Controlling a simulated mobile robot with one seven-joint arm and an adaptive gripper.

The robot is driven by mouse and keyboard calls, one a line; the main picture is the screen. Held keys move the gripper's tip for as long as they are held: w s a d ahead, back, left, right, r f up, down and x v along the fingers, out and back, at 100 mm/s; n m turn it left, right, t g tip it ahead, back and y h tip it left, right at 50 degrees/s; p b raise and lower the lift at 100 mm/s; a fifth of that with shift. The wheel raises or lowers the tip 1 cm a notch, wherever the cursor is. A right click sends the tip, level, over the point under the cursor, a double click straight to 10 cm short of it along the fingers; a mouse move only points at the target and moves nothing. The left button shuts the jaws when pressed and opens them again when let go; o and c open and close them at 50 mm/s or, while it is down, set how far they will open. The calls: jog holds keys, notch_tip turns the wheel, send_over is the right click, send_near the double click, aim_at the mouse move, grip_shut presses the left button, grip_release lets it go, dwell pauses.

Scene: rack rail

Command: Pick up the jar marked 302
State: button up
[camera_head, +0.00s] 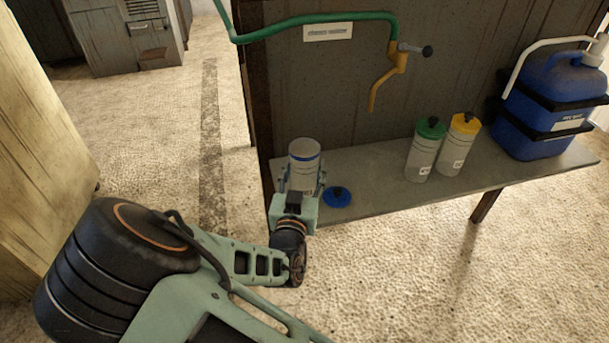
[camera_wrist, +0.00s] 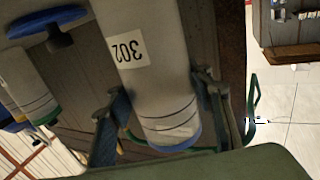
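The jar marked 302 (camera_head: 303,174) is a pale grey cylinder with a blue band near its top, at the left end of the shelf. In the wrist view the jar (camera_wrist: 153,75) looks upside down, with its white 302 label legible. My gripper (camera_head: 302,183) has one finger on each side of the jar. In the wrist view the fingers of my gripper (camera_wrist: 163,100) lie very close to its sides; whether they press on it is unclear. The jar's foot is hidden behind my gripper in the head view and cut off in the wrist view.
A blue lid (camera_head: 337,197) lies on the shelf (camera_head: 375,192) right of the jar. A green-lidded jar (camera_head: 424,152), a yellow-lidded jar (camera_head: 459,146) and a blue jug (camera_head: 548,115) stand farther right. A green pipe (camera_head: 310,20) with a yellow tap (camera_head: 385,80) is above.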

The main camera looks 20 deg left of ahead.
jog(key=c, duration=0.6)
jog(key=shift+o, duration=0.2)
jog(key=shift+r, duration=0.15)
